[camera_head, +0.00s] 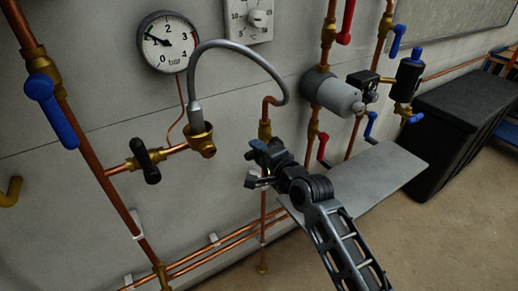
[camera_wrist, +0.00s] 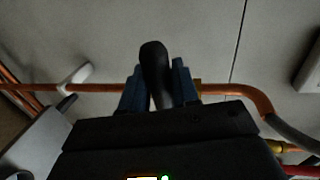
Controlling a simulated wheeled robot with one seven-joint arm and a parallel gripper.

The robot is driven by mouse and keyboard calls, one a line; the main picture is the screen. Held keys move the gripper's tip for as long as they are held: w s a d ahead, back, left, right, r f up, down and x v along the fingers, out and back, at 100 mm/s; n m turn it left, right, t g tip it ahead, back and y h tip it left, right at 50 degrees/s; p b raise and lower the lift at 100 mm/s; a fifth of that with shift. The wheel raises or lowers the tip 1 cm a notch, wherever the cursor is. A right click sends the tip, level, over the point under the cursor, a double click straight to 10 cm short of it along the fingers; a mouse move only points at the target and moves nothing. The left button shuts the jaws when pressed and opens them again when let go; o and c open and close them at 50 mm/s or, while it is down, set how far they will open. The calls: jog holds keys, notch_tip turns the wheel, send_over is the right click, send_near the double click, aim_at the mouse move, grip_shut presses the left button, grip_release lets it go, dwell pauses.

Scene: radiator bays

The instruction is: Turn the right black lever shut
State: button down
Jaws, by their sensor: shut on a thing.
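The right black lever shows in the wrist view (camera_wrist: 154,62) as a dark rounded handle between my two bluish fingers. My gripper (camera_wrist: 157,88) is shut on it, one finger on each side. In that view the lever appears to point across the copper pipe. In the head view my gripper (camera_head: 266,157) is at the vertical copper pipe, just below a brass fitting (camera_head: 264,130), and hides most of the lever. The left black lever (camera_head: 147,160) is on a brass valve at the left, apart from my gripper.
A grey braided hose (camera_head: 240,47) arches above my gripper to the pipe top. A pressure gauge (camera_head: 168,42) is on the wall. A blue lever (camera_head: 50,108) is at far left. A grey shelf (camera_head: 375,175) and black box (camera_head: 465,115) are at right.

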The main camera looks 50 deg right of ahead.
jog(key=shift+r+m, duration=0.1)
jog(key=shift+m, duration=0.2)
jog(key=c, duration=1)
grip_release()
jog(key=v, duration=0.7)
jog(key=shift+s+r+b, duration=0.15)
jog(key=shift+s+b, duration=0.2)
jog(key=shift+s, duration=0.05)
